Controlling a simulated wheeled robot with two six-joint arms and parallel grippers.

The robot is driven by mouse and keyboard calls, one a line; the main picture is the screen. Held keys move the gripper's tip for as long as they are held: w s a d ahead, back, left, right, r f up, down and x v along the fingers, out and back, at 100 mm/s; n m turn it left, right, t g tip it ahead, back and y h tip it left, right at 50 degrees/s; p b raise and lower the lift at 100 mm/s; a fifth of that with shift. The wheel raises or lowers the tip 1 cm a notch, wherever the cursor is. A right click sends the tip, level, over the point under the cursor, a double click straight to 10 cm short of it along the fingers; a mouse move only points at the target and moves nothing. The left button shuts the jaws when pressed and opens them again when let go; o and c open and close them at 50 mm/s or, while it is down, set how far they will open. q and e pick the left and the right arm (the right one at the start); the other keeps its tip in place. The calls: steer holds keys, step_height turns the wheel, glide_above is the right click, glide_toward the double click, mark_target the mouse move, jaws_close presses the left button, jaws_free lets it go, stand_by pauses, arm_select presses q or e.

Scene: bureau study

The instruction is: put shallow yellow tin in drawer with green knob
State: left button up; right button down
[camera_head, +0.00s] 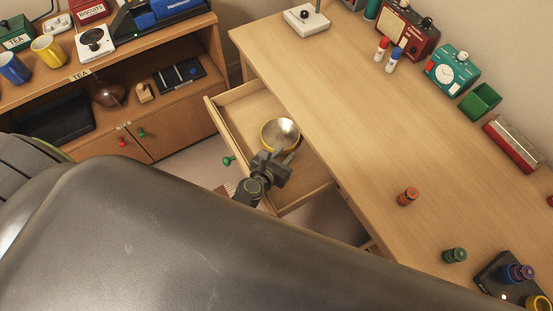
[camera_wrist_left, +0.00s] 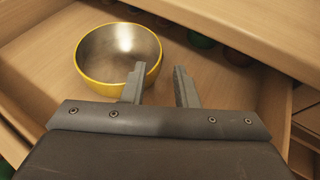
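The shallow yellow tin (camera_head: 269,137) has a bare metal inside and sits within the pulled-out drawer (camera_head: 243,96) of the desk. The green knob (camera_head: 228,160) is on that drawer's front. In the left wrist view the tin (camera_wrist_left: 96,81) appears upright on the drawer floor. My left gripper (camera_head: 287,156) is at the tin's near side, over the drawer. Its fingers (camera_wrist_left: 159,76) are apart, with the left one overlapping the tin's near right wall and the right one beyond it. Contact cannot be told. My right gripper is not in view.
The desk top (camera_head: 350,120) overhangs the drawer. Several rounded things (camera_wrist_left: 237,57) show under its edge. A red spool (camera_head: 407,196) and a green one (camera_head: 454,256) stand on the desk. A low cabinet (camera_head: 165,130) stands at the left; the desk's middle is clear.

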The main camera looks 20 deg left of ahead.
arm_select(q)
steer(key=shift+v, duration=2.5)
